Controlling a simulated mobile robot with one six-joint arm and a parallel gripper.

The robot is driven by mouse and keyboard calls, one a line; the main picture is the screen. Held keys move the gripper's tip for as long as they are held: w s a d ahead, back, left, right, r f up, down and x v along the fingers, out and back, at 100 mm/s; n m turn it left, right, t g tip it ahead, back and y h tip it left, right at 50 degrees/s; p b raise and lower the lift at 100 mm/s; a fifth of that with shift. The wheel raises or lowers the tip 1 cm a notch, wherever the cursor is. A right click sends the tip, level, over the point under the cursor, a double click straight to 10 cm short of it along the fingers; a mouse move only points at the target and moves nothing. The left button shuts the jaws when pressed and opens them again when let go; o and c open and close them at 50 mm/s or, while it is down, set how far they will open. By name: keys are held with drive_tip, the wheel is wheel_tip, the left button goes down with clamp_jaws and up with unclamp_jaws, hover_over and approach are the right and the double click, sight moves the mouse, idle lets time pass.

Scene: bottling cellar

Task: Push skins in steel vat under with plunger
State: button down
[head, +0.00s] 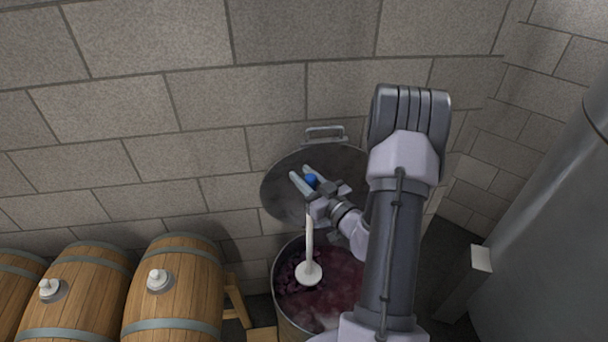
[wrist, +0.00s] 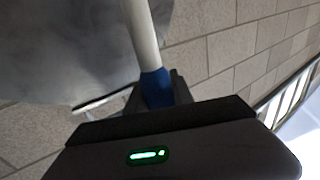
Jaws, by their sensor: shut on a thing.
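The steel vat (head: 277,280) stands against the stone wall, its round lid (head: 283,205) raised behind it. Dark red skins (head: 335,275) fill the vat, with a patch of wet, pinkish-purple surface among them. My gripper (head: 305,183) is shut on the plunger at its blue grip, which also shows in the wrist view (wrist: 156,84). The plunger's white shaft (head: 310,240) hangs down from my gripper to a round white disc (head: 308,273). The disc appears over the skins inside the vat; I cannot tell whether it touches them. My arm hides the vat's right side.
Several wooden barrels (head: 172,290) with white bungs lie at the left on a wooden stand (head: 236,300). A large steel tank (head: 550,230) stands at the right. The lid's handle (head: 325,134) sits near the wall.

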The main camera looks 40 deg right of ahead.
wheel_tip(320, 180, down, 9)
drive_tip(key=b, duration=0.4)
drive_tip(key=shift+f+b, duration=0.15)
drive_tip(key=shift+b, duration=0.2)
idle(0.3)
wheel_tip(320, 180, up, 12)
drive_tip(key=p, duration=1.3)
drive_tip(key=shift+p, duration=0.35)
wheel_tip(320, 180, up, 9)
drive_tip(key=p, duration=0.9)
